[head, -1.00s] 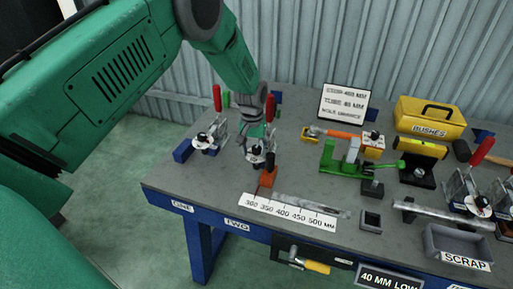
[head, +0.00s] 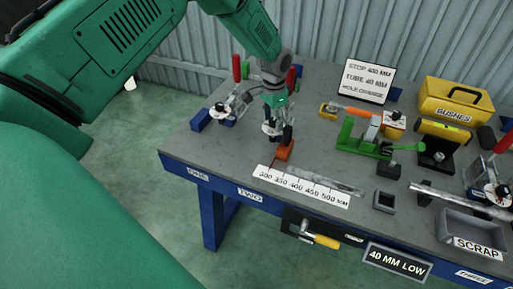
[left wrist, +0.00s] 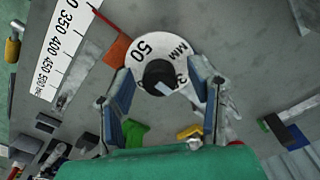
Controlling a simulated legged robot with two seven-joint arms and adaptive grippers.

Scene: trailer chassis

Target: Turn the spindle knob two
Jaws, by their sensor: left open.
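Spindle knob two is a black knob (left wrist: 160,74) with a pale pointer mark, on a round white dial (left wrist: 148,49) printed with "50" and "MM". It stands on the bench above the "TWO" label (head: 250,194). My left gripper (head: 276,130) points down over this dial and mostly hides it in the head view. In the left wrist view the open fingers of the left gripper (left wrist: 161,76) stand on either side of the knob; I cannot tell whether they touch it. My right gripper is in neither view.
A similar fixture with a dial (head: 223,108) and red handle stands to the left. An orange block (head: 284,150) and a white scale strip (head: 301,186) lie just in front. A green clamp (head: 358,140) stands to the right. The bench's front-left corner is clear.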

